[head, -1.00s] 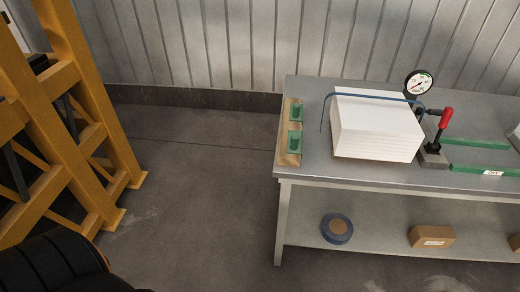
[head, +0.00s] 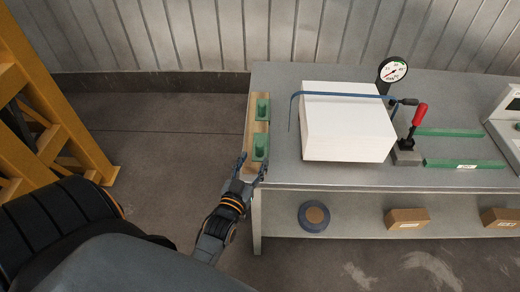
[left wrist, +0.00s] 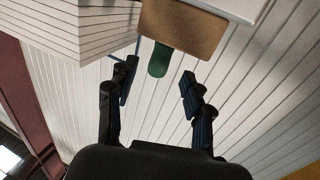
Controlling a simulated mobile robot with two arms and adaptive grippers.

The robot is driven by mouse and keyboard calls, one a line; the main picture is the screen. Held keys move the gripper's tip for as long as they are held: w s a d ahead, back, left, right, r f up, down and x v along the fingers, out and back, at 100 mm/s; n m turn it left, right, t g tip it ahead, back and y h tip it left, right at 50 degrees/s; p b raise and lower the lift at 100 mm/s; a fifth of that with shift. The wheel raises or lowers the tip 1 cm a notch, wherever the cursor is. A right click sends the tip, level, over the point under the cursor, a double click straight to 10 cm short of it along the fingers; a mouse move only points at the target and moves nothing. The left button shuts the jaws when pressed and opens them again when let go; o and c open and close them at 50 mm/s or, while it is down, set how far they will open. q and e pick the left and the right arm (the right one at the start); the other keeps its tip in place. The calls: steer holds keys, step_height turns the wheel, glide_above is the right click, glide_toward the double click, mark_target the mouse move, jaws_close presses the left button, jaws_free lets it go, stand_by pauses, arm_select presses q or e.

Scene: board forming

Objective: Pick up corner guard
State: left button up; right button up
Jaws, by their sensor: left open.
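Two green corner guards sit on a narrow brown tray (head: 250,128) at the left end of the workbench. The far corner guard (head: 262,108) is clear of my gripper. The near corner guard (head: 260,147) is just beyond the fingertips of my left gripper (head: 253,165). My left gripper is open and empty at the tray's near end. In the left wrist view, a green corner guard (left wrist: 159,60) hangs in line with the gap between the open fingers (left wrist: 158,78), beside the brown tray (left wrist: 183,28). My right gripper is not in view.
A white stack of sheets (head: 345,130) with a blue strap (head: 345,95) over it stands right of the tray. A blue roll (head: 314,216) and boxes (head: 407,218) lie on the lower shelf.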

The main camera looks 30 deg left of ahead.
mark_target(258, 151)
arm_select(q)
steer(key=shift+w+a, duration=0.2)
steer(key=shift+w, duration=0.45)
steer(key=x, duration=0.1)
steer(key=b+x, duration=0.1)
steer(key=x, duration=0.1)
steer(key=shift+w+r+b, duration=0.25)
steer(key=shift+r+b, duration=0.05)
steer(key=shift+r, duration=0.05)
steer(key=shift+w+a, duration=0.15)
steer(key=shift+w, duration=0.35)
steer(key=shift+s, duration=0.1)
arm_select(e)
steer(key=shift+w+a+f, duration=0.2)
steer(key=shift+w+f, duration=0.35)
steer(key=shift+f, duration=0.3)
arm_select(q)
steer(key=shift+r, duration=0.1)
steer(key=c, duration=0.3)
jaws_close()
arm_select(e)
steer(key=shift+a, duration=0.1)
